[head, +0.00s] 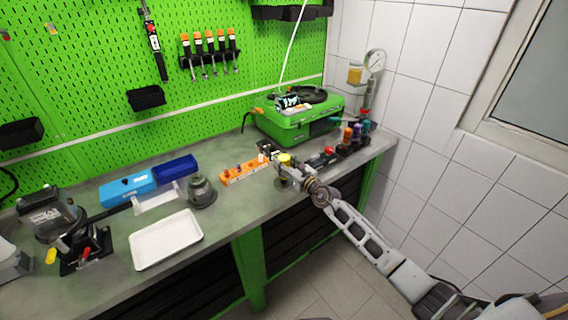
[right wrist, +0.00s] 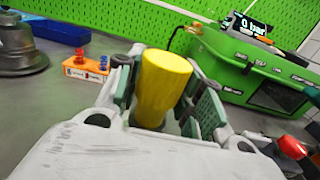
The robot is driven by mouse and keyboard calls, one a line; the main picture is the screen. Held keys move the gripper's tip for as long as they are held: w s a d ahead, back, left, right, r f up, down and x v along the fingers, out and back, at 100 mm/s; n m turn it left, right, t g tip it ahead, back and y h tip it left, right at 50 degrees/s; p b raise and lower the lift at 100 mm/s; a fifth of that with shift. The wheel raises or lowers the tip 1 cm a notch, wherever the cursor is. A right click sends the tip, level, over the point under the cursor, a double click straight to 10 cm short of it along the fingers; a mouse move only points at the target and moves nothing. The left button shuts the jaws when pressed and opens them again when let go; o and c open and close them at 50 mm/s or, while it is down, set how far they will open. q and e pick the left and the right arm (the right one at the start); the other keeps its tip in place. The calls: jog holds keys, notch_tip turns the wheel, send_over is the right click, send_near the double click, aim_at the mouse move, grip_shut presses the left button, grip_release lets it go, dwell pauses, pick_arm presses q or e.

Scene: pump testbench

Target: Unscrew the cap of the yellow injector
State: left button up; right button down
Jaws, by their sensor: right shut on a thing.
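The yellow injector (head: 285,158) stands upright near the front of the grey bench, right of centre in the head view. In the right wrist view it is a large yellow cylinder (right wrist: 163,85) with a rounded top edge. My right gripper (head: 286,169) is shut around it, with the green-padded fingers against both sides. The wrist housing hides the lower part in the wrist view, and the seam between cap and body cannot be made out. My left gripper is not in view.
An orange block (head: 244,172) with small coloured parts lies left of the gripper. The green test machine (head: 300,122) stands behind it. A rack of coloured bottles (head: 352,139) is to the right. A white tray (head: 166,239) and a grey bell-shaped part (head: 201,192) lie left.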

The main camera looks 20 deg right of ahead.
jog(key=c, duration=0.9)
grip_release()
jog(key=shift+r, duration=0.15)
jog(key=shift+r+p, duration=0.55)
jog(key=shift+p, duration=0.1)
jog(key=shift+s+d+f, duration=0.15)
jog(key=shift+s+d, duration=0.1)
jog(key=shift+s, duration=0.4)
jog(key=shift+v, duration=5.3)
